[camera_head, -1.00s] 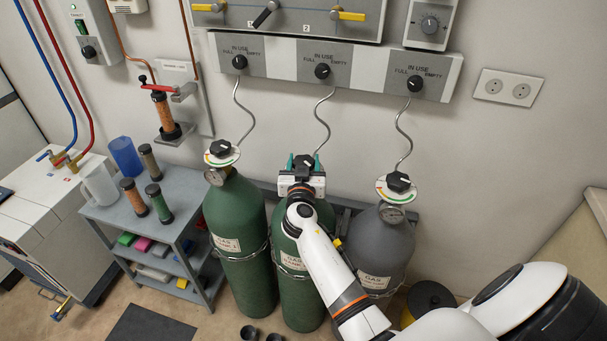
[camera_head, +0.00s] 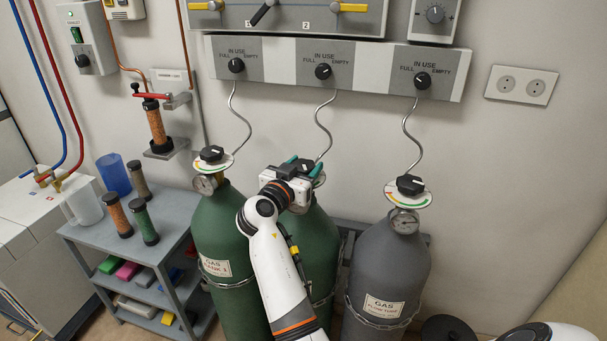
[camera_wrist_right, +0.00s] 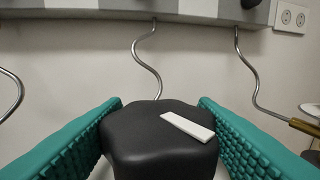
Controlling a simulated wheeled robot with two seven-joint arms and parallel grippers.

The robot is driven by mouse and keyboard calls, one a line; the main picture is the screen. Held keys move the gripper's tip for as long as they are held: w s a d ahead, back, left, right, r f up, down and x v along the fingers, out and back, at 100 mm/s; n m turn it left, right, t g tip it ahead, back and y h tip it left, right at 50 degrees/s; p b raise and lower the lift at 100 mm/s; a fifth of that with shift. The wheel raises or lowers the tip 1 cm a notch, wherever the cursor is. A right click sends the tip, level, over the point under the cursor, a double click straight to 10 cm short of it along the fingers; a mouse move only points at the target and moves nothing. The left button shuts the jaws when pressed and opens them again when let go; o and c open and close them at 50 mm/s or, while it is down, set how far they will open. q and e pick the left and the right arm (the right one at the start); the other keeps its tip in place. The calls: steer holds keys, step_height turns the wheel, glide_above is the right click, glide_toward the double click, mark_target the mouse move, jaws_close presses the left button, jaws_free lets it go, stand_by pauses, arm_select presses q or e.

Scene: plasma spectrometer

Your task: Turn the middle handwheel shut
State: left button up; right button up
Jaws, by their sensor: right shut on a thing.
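The middle handwheel is a black lobed knob with a white bar mark, and it fills the lower middle of the right wrist view (camera_wrist_right: 155,145). It sits on top of the middle green gas cylinder (camera_head: 312,240), and in the head view my gripper mostly hides it. My right gripper (camera_head: 300,168) is at the knob, with its teal padded fingers on either side, shut on it. In the right wrist view the white mark slants down to the right. My left gripper is not in view.
The left handwheel (camera_head: 211,154) and the right handwheel (camera_head: 410,185) top the neighbouring cylinders, close on both sides. Thin metal pipes rise to a wall panel (camera_head: 280,60) with black selector knobs. A grey cart (camera_head: 95,232) with tubes stands at left.

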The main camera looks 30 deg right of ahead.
mark_target(304, 164)
stand_by(0.3)
steer(key=o, duration=1)
step_height(304, 164, up, 10)
